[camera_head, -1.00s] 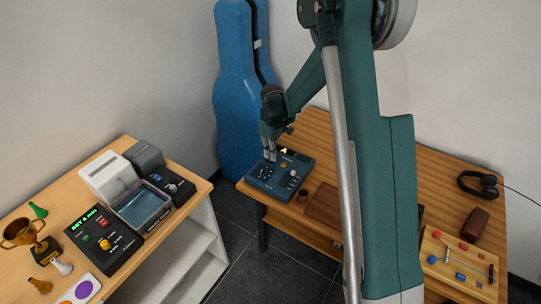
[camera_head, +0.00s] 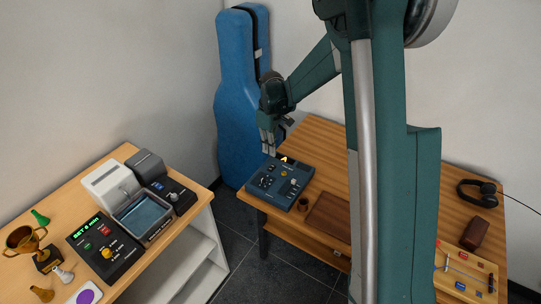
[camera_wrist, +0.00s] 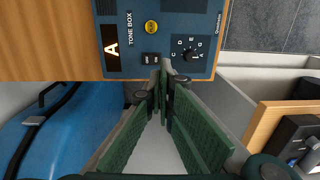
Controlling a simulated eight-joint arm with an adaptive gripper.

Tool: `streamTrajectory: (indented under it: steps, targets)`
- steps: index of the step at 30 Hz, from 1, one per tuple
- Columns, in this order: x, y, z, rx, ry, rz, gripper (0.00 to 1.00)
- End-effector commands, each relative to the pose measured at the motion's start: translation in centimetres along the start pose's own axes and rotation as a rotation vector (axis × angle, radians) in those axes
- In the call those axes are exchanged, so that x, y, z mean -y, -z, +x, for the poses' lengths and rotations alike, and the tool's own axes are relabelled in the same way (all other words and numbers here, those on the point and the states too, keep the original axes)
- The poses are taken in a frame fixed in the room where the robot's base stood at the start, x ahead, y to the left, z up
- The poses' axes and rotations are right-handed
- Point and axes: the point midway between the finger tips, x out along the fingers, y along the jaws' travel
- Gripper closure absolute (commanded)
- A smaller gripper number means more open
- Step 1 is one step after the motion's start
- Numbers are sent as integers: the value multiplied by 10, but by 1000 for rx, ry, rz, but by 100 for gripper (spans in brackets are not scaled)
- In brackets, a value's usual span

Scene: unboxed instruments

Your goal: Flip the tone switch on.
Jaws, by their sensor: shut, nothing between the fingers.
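The blue tone box (camera_head: 272,194) sits on the near-left corner of the right-hand wooden table. My gripper (camera_head: 269,154) is shut and empty above the box's back-left side. In the wrist view its fingertips (camera_wrist: 165,68) appear just beside the rocker, between it and the knob.
A blue instrument case (camera_head: 240,110) stands behind the table's left end. A small brown cup (camera_head: 303,204) and a brown tray (camera_head: 328,216) lie right of the box. Headphones (camera_head: 480,190) are farther right. A separate bench with devices (camera_head: 105,247) stands left.

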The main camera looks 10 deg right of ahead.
Motion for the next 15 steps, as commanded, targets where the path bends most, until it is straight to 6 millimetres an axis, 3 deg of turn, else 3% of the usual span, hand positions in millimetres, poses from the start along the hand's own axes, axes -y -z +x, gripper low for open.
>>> streamTrajectory:
  steps: [6, 15]
  targets:
    - [5, 0, -29, 0, 0, 0, 100]
    - [8, 0, -44, 0, 0, 0, 100]
